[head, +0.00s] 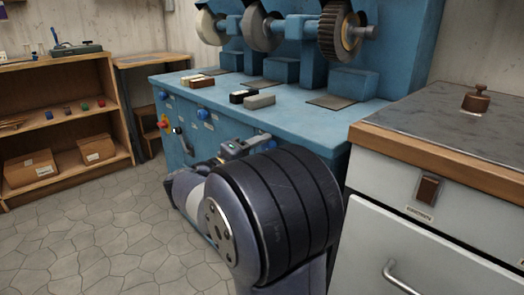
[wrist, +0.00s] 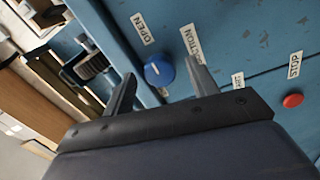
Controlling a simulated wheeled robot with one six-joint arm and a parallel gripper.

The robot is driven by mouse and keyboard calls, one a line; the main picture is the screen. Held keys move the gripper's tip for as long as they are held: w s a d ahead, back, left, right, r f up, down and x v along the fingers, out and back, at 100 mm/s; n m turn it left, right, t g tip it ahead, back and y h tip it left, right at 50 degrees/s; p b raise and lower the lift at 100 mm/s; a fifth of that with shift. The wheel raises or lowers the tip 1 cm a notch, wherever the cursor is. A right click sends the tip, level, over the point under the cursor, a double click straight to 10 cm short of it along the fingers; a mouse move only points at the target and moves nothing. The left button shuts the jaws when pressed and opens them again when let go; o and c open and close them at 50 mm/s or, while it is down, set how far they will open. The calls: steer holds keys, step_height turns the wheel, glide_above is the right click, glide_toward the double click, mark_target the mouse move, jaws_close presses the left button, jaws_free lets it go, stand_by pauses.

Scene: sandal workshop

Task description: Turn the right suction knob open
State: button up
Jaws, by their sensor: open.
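The wrist view shows a round blue knob (wrist: 159,71) with a pale mark on its face, on the blue machine's front panel. An "OPEN" label (wrist: 142,29) and a partly hidden label ending in "CTION" (wrist: 192,44) are near it. My gripper (wrist: 160,74) is open, its two fingers apart on either side of the knob in the picture. I cannot tell whether they touch it. In the head view, blue knobs show on the machine front at the left (head: 163,96) and farther right (head: 203,114). My arm hides much of the lower front and the fingers there.
A red stop button (wrist: 293,100) is right of the knob in the wrist view. Grinding wheels (head: 262,30) stand above the blue bench top (head: 225,100), which holds small blocks. A grey cabinet (head: 400,225) is close at right. The tiled floor (head: 85,240) at left is clear.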

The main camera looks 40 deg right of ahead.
steer(key=s+a+p, duration=0.1)
steer(key=a+p, duration=0.1)
steer(key=a, duration=0.8)
steer(key=shift+s+f+p, duration=0.2)
steer(key=shift+f+p, duration=0.05)
steer(key=shift+p, duration=0.05)
steer(key=shift+d, duration=0.1)
steer(key=w+d+b, duration=0.1)
steer(key=d+b, duration=0.2)
steer(key=d, duration=0.7)
steer(key=shift+w+d+r, duration=0.3)
